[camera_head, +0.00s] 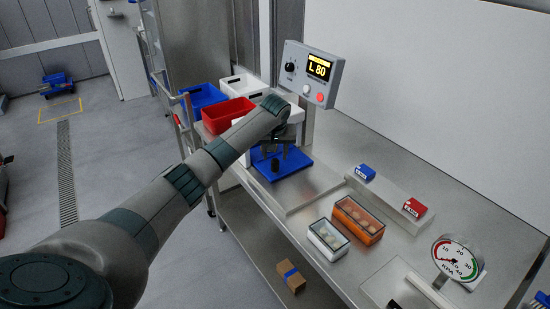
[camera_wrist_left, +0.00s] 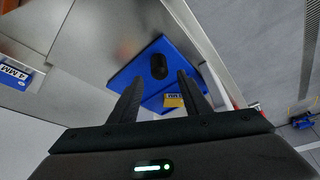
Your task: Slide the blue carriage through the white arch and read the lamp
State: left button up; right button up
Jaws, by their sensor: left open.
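The blue carriage (camera_head: 295,166) is a flat blue plate with an upright black knob (camera_head: 275,165), lying on a metal track on the bench. In the left wrist view the carriage (camera_wrist_left: 135,68) shows its knob (camera_wrist_left: 159,66) and a yellow label. My left gripper (camera_head: 277,148) is open above the carriage, its fingers spread to either side of the knob's line; I see no contact. The white arch (camera_head: 297,112) is mostly hidden behind my left arm. A grey control box (camera_head: 327,92) shows "L 80", with a white round part and a red one. I cannot identify the lamp. My right gripper is out of view.
Blue, white and red bins (camera_head: 228,114) stand at the back left. Blue (camera_head: 365,172) and red (camera_head: 414,208) labelled blocks and a gauge (camera_head: 457,257) stand on the right.

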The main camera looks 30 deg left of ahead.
aim_at(275, 160)
pick_arm(q)
jog(key=shift+p+x, duration=0.4)
jog(key=shift+x, duration=2.05)
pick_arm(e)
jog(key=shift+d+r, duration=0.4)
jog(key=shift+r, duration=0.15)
